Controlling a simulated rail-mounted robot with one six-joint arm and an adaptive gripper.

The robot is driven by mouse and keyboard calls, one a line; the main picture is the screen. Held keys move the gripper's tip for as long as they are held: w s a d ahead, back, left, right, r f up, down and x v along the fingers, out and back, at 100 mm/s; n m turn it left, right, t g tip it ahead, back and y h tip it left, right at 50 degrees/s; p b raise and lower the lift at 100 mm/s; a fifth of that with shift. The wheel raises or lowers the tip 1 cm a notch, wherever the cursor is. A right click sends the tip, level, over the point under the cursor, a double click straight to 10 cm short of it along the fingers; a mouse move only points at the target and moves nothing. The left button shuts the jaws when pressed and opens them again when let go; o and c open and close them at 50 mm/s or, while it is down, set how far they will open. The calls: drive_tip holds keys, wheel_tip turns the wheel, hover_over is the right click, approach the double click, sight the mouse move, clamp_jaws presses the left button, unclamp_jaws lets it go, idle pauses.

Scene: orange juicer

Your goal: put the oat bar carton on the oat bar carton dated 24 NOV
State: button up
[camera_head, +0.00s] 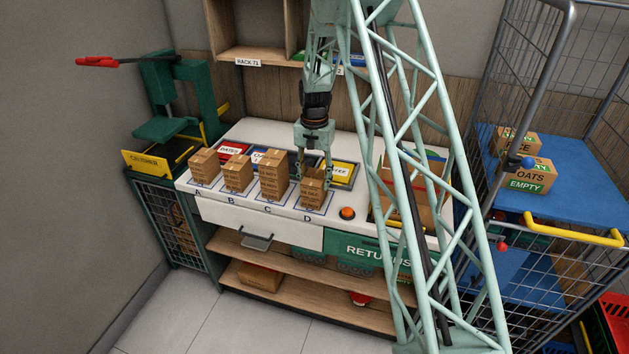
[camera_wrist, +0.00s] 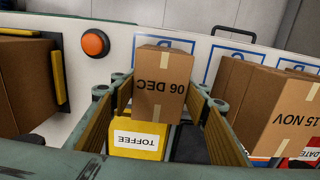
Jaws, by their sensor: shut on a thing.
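My gripper (camera_head: 314,178) is at spot D on the white counter, with its fingers on both sides of a brown carton (camera_head: 312,194). In the wrist view my gripper (camera_wrist: 150,92) is shut on this carton (camera_wrist: 160,70), whose face reads 06 DEC upside down. I cannot tell whether it touches the counter. A carton (camera_wrist: 285,105) dated 15 NOV stands to the right there. Brown cartons stand at A (camera_head: 203,166), B (camera_head: 237,175) and C (camera_head: 273,180); the one at C looks taller, perhaps stacked. Their dates are too small to read in the head view, and I see no legible 24 NOV.
Behind the row are bins, including a yellow TOFFEE bin (camera_wrist: 135,140) close under my fingers. An orange button (camera_head: 347,213) lies right of D. Larger brown boxes (camera_head: 420,205) stand further right, partly behind my arm. A cage trolley (camera_head: 560,190) is at the right.

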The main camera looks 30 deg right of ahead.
sight(314, 177)
drive_tip(key=shift+f, duration=0.2)
drive_tip(key=o, duration=1)
drive_tip(key=shift+c, duration=0.2)
drive_tip(key=shift+r, duration=0.25)
wheel_tip(314, 177, up, 11)
drive_tip(key=shift+r, duration=0.5)
drive_tip(key=shift+r, duration=0.1)
